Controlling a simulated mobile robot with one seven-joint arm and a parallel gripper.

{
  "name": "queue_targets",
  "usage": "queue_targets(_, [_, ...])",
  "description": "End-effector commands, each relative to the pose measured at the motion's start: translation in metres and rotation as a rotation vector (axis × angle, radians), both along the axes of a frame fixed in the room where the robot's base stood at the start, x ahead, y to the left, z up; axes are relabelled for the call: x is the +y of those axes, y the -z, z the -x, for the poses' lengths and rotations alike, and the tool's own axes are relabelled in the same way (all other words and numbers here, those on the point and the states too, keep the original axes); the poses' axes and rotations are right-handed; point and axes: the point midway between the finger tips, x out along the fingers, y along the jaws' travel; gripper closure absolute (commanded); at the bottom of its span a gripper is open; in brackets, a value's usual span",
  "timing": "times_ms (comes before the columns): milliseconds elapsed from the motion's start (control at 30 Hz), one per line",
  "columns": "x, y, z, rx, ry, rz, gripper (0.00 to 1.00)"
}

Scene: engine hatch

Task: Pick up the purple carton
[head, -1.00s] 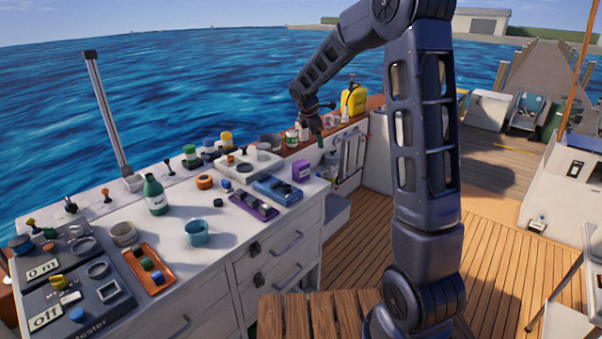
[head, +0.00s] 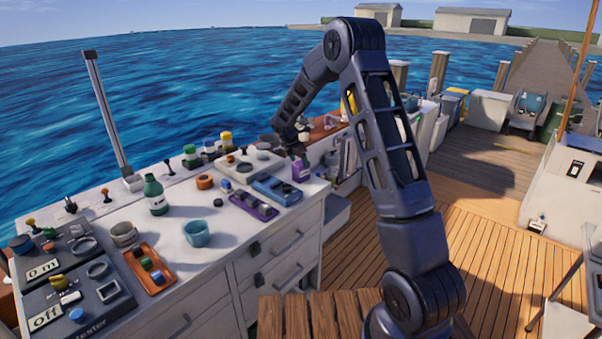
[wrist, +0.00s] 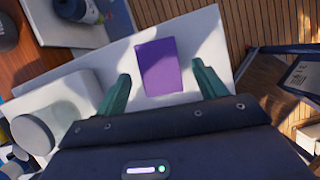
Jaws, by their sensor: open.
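The purple carton (head: 301,170) stands near the far right corner of the white cabinet top (head: 178,250). In the wrist view the carton (wrist: 159,67) is a plain purple block on the white surface, its near end lying between the two green fingertips. My gripper (wrist: 158,88) is open, one finger on each side of the carton with a gap to both. In the head view my gripper (head: 296,152) is just above and behind the carton, and its fingers are hard to make out there.
A blue tray (head: 268,186) and a purple tray (head: 246,203) lie left of the carton. A white box with a round grey part (wrist: 33,134) is close to my left finger. The cabinet top's edge is close to the carton.

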Motion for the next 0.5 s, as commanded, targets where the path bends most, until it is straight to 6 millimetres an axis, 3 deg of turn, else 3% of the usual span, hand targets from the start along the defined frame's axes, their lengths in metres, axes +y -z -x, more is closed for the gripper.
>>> queue_targets(267, [-0.005,0.018,-0.004,0.001,0.0,0.001,0.29])
queue_targets(500, [-0.013,0.048,-0.009,0.001,0.001,0.002,0.29])
